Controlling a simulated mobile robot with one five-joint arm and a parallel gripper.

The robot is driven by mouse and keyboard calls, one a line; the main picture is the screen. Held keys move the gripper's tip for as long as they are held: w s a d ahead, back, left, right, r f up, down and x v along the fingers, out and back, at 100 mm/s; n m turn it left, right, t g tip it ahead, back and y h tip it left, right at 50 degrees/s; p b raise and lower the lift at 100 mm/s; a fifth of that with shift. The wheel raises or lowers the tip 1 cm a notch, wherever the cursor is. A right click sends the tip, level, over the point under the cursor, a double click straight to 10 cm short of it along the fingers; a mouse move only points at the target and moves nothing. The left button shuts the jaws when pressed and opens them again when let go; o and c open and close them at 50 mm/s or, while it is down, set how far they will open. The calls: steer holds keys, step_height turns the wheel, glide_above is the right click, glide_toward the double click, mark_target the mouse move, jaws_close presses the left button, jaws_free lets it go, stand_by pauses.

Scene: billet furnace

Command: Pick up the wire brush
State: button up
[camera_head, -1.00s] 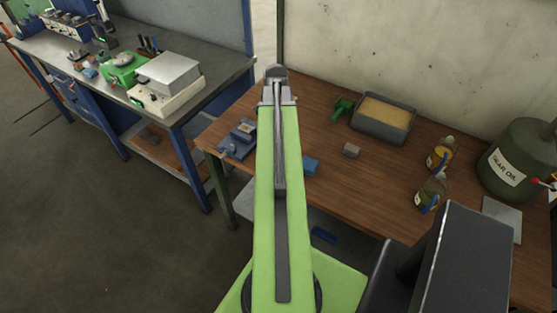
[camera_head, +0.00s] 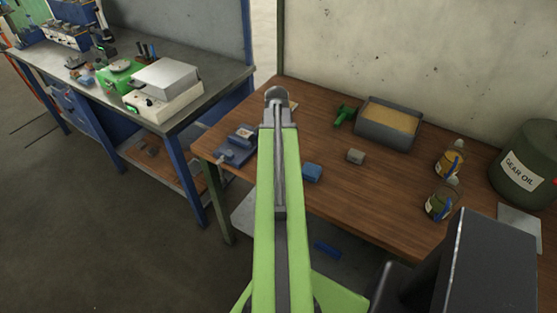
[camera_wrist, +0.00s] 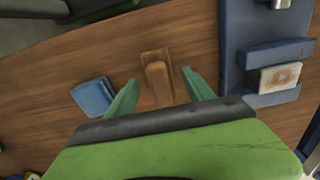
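A brown wooden piece (camera_wrist: 157,80), which looks like the wire brush, lies on the wooden bench in the wrist view. It has a flat base with a narrower raised part; no bristles can be made out. My gripper (camera_wrist: 160,76) is open, with one green finger on each side of the piece in the picture. The fingers look apart from it, and how high they are above it I cannot tell. In the head view my gripper (camera_head: 277,96) is over the bench, and my arm hides the brush.
A blue vise (camera_head: 238,146) stands left of my arm, a blue block (camera_head: 312,172) right of it. Beyond are a grey block (camera_head: 355,156), a green clamp-like tool (camera_head: 344,115), a sand-filled tray (camera_head: 380,138), bottles (camera_head: 440,203) and a gear oil drum (camera_head: 522,165).

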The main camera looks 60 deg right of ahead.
jaws_close()
steer(key=shift+r, duration=0.1)
steer(key=r+p, duration=0.5)
steer(key=shift+s+r, duration=0.1)
steer(key=shift+s, duration=0.2)
steer(key=s+d+r+p, duration=0.3)
steer(key=s+r+p, duration=0.2)
steer(key=s, duration=0.5)
steer(key=shift+s+r+p, duration=0.35)
steer(key=shift+s+p, duration=0.05)
steer(key=shift+p, duration=0.15)
